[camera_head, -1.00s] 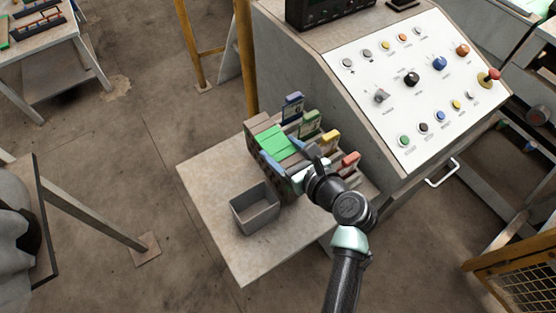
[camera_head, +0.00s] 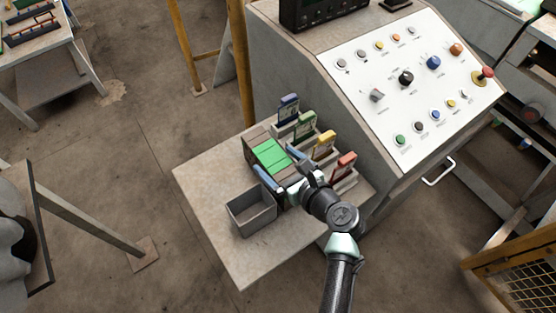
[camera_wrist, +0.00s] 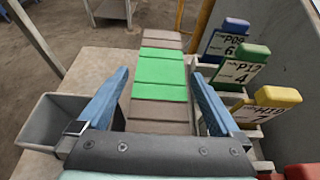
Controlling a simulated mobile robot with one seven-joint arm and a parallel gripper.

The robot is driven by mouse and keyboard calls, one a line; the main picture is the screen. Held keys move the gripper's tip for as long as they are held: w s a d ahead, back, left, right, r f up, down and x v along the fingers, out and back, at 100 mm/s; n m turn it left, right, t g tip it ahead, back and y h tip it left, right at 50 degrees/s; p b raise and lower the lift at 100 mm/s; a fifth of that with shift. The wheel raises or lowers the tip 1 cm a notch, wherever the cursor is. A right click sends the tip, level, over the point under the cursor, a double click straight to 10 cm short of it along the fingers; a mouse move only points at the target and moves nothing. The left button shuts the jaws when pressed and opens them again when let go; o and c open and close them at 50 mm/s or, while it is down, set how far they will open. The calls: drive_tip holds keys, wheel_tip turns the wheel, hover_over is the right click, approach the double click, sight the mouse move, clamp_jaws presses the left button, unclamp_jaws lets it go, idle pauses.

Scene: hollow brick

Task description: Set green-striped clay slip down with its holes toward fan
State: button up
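The green-striped clay slip is most likely part of the long flat-topped brown block with green bands (camera_head: 269,153) on the small table; I cannot make out where one piece ends and another begins. In the wrist view the banded block (camera_wrist: 162,71) runs away from me between my fingers. My gripper (camera_head: 272,157) is open, with one blue finger on each side of the block; it also shows in the wrist view (camera_wrist: 159,73). Narrow gaps seem to show between the fingers and the block. No holes show on the upper face. I cannot make out a fan.
A grey open bin (camera_head: 251,211) stands left of my gripper. Several holders with coloured tags, including a blue one (camera_head: 289,103) and a yellow one (camera_head: 324,143), line the right side near the control console (camera_head: 410,80). The table's front left (camera_head: 207,173) is bare.

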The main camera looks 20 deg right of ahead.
drive_tip(key=shift+r, duration=0.2)
drive_tip(key=b+v, duration=0.1)
drive_tip(key=v, duration=1.1)
drive_tip(key=shift+b, duration=0.35)
drive_tip(key=shift+r, duration=0.1)
